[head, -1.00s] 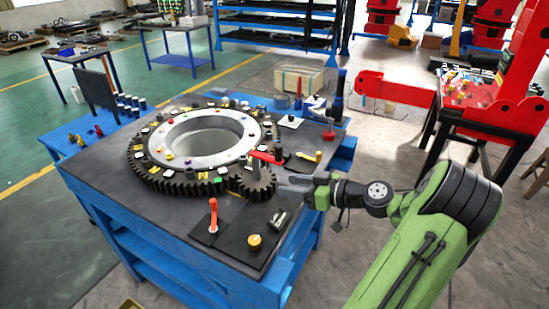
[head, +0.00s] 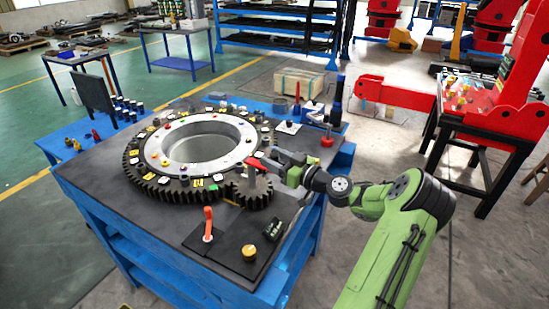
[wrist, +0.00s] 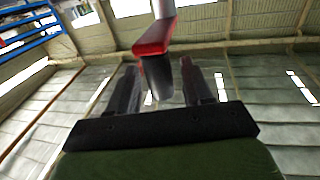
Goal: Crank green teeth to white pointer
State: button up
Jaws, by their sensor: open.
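The large dark toothed ring (head: 150,188) lies on the bench around a pale metal hub. A smaller dark pinion (head: 250,190) meshes at its near right side, with a red crank arm (head: 256,163) above it. My gripper (head: 277,164) is at the crank's right end. In the wrist view, the red crank arm (wrist: 155,38) comes down from the top and its grey grip (wrist: 158,78) stands between my two open fingers, with gaps visible beside it. I cannot make out the green teeth or the white pointer with certainty; the gripper and crank hide part of the ring.
An orange-red lever (head: 208,224) and a yellow knob (head: 249,252) stand on dark plates at the bench's front. A dark blue upright (head: 337,95) and a red knob (head: 327,141) are at the back right. A red machine (head: 490,110) stands further right.

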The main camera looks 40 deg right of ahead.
jog(key=shift+w, duration=0.1)
grip_shut()
jog(key=shift+f, duration=0.1)
dwell(0.4)
